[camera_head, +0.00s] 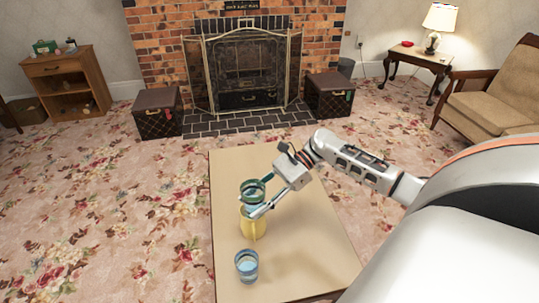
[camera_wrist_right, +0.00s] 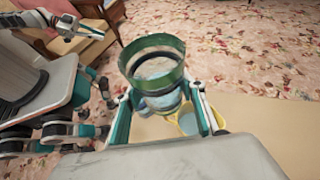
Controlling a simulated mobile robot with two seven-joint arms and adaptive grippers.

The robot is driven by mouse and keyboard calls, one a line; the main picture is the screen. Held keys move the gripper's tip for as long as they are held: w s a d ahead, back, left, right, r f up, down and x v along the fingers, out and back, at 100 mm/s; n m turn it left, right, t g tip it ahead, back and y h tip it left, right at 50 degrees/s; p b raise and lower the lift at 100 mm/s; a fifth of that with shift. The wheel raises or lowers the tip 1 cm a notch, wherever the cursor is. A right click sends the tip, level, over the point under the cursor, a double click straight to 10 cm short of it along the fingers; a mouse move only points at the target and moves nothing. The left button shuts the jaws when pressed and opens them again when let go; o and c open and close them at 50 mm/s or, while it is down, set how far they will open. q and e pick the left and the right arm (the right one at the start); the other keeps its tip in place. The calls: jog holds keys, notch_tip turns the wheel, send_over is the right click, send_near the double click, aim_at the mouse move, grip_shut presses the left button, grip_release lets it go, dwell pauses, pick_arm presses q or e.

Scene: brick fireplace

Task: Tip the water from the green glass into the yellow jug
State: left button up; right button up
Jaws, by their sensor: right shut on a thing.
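The green glass (camera_head: 250,191) is held between the fingers of my right gripper (camera_head: 262,195), above the yellow jug (camera_head: 252,226). In the right wrist view the green glass (camera_wrist_right: 152,62) shows its dark green rim and pale bluish contents, with the gripper fingers (camera_wrist_right: 162,112) on both sides. The glass looks close to upright; any slight tilt is hard to tell. The yellow jug (camera_wrist_right: 189,122) shows partly behind the right finger. In the head view the jug stands on the table, its top partly covered by glass and gripper. My left gripper (camera_wrist_right: 66,28) shows small, away from these things.
A blue glass (camera_head: 247,265) stands on the table (camera_head: 295,230) in front of the jug. The table's right part and far end are clear. Two dark chests (camera_head: 158,112) (camera_head: 330,95) flank the fireplace (camera_head: 243,75). An armchair (camera_head: 495,95) stands at the right.

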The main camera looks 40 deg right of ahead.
pick_arm(q)
jog(key=b, duration=0.1)
jog(key=w+d+b, duration=0.1)
jog(key=b, duration=0.1)
jog(key=shift+d+r+h, duration=0.15)
jog(key=shift+r+h, duration=0.05)
jog(key=shift+h, duration=0.1)
pick_arm(e)
jog(key=w+d+f+n+g, duration=0.1)
jog(key=d+f, duration=0.1)
jog(key=d, duration=0.3)
jog(key=w+d+f, duration=0.2)
jog(key=d+f, duration=0.1)
jog(key=d, duration=0.3)
jog(key=shift+w+f+n+g, duration=0.15)
jog(key=shift+w+n+g, duration=0.15)
jog(key=shift+n+g, duration=0.1)
pick_arm(q)
jog(key=shift+s+f, duration=0.2)
jog(key=shift+f, duration=0.05)
jog(key=shift+w+r, duration=0.1)
jog(key=shift+r, duration=0.05)
pick_arm(e)
jog(key=shift+a, duration=0.1)
pick_arm(q)
jog(key=shift+s+a+f+p, duration=0.25)
jog(key=shift+s+a+p, duration=0.05)
jog(key=shift+a+p, duration=0.1)
